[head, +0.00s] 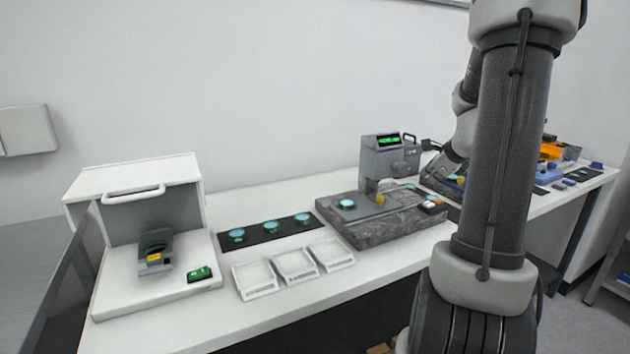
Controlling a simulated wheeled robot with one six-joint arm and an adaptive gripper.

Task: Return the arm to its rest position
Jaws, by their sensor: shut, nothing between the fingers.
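My arm rises in the right foreground, and its large upper link covers part of the bench. Its far links bend down behind that link to my gripper (436,166), which is small, dark and partly hidden. It is shut and empty, just right of the grey measuring instrument (388,160) with a lit green display. The instrument stands on a dark stone slab (372,236) with a round teal disc (347,203) on its stage. I cannot tell how far the gripper is above the bench.
A white open-fronted hood (150,195) stands at the left of the white bench (330,290). Several teal discs lie on a black mat (252,240), with white trays (295,264) in front. Orange and blue items (551,151) sit at the far right. The bench's front strip is clear.

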